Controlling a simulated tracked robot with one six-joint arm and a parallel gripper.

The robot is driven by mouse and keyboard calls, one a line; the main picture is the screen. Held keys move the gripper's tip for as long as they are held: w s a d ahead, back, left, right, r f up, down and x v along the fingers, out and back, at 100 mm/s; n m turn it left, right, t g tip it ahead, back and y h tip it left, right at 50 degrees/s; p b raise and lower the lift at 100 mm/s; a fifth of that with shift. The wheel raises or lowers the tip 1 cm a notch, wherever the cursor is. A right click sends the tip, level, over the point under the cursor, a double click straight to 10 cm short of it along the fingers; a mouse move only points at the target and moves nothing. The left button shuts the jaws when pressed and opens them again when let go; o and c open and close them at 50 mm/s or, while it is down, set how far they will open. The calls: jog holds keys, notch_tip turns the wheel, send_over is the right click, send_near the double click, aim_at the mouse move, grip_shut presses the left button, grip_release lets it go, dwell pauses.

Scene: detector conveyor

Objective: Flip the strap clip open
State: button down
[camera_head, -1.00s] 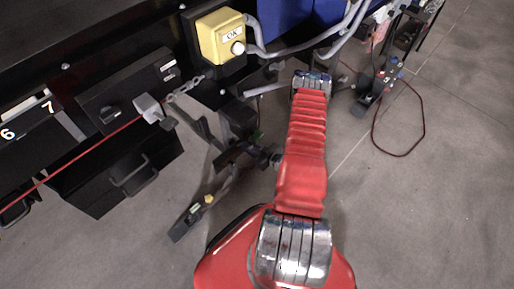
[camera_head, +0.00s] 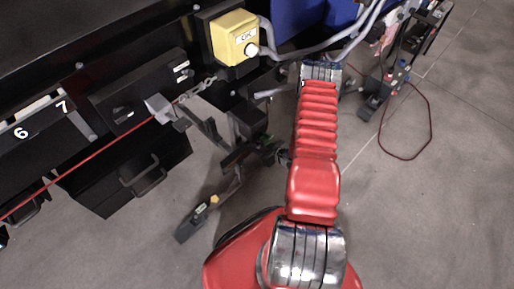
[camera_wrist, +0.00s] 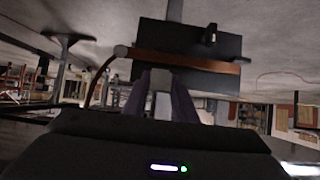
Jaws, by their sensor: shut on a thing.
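My gripper (camera_wrist: 162,85) shows in the wrist view as two purplish fingers pointing up the picture. The fingers are close together around a small grey piece (camera_wrist: 161,79), in front of a black box (camera_wrist: 186,42). A brown strap-like band (camera_wrist: 190,61) crosses the box just beyond the fingertips. I cannot make out for certain whether the grey piece is the strap clip. In the head view my red arm covers much of the middle, and I cannot clearly pick out the fingertips there. A silver block (camera_head: 160,108) hangs on a short chain beside a taut red line (camera_head: 85,162).
The head view shows a yellow button box (camera_head: 234,36), a black drawer box with a handle (camera_head: 125,175), and a pedal-like part (camera_head: 190,224) low down. A dark stand (camera_head: 372,100) and a red cable loop (camera_head: 430,135) are at right. Bare floor lies around them.

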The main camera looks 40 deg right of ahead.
jog(key=c, duration=1.4)
grip_release()
jog(key=shift+c, duration=0.2)
jog(key=v, duration=1.3)
jog(key=shift+s+r, duration=0.2)
jog(key=shift+s, duration=0.05)
